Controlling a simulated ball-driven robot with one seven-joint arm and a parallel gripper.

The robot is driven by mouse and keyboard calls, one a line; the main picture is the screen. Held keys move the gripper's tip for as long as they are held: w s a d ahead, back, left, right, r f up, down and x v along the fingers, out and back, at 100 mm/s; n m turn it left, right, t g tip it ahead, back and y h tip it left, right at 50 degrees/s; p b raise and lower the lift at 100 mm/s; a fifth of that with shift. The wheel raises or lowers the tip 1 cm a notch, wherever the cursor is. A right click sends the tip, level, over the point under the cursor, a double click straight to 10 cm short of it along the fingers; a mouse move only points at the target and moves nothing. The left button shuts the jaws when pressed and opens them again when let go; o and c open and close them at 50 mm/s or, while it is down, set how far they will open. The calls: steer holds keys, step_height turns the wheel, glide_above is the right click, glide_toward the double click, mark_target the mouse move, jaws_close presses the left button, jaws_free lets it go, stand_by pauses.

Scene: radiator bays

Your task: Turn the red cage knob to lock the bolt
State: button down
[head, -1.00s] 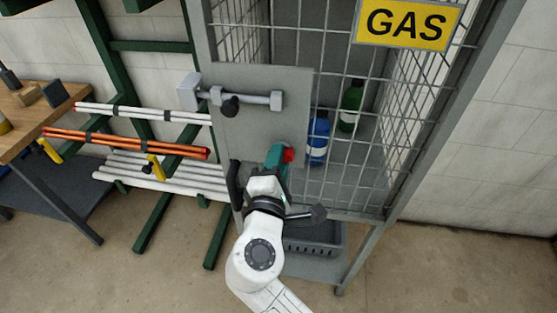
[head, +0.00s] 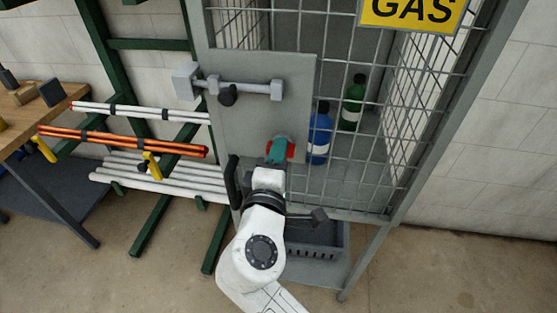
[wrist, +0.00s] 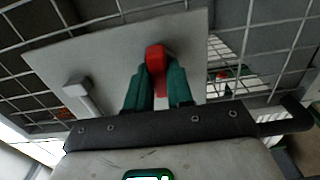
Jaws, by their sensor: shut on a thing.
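The red cage knob (head: 290,150) sits on the grey plate (head: 255,120) of the gas cage door. It also shows in the wrist view (wrist: 156,60), between the green fingertips. My gripper (head: 279,150) is shut on the knob, its fingers one on each side of it in the wrist view (wrist: 155,82). The grey bolt (head: 245,88) lies across the upper part of the plate, with a dark knob (head: 228,95) on it. Its left end is at a block (head: 185,80) on the cage frame. The fingers hide part of the red knob in the head view.
A blue bottle (head: 319,135) and a green bottle (head: 353,103) stand behind the mesh. A black door handle (head: 233,182) is left of my wrist. A dark crate (head: 318,240) sits below. A rack with pipes (head: 125,140) and a workbench (head: 35,118) are at left.

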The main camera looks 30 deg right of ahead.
steer(key=c, duration=1)
jaws_free()
steer(key=b+v, duration=0.1)
steer(key=v, duration=0.9)
steer(key=shift+s+a, duration=0.2)
steer(key=shift+s, duration=0.1)
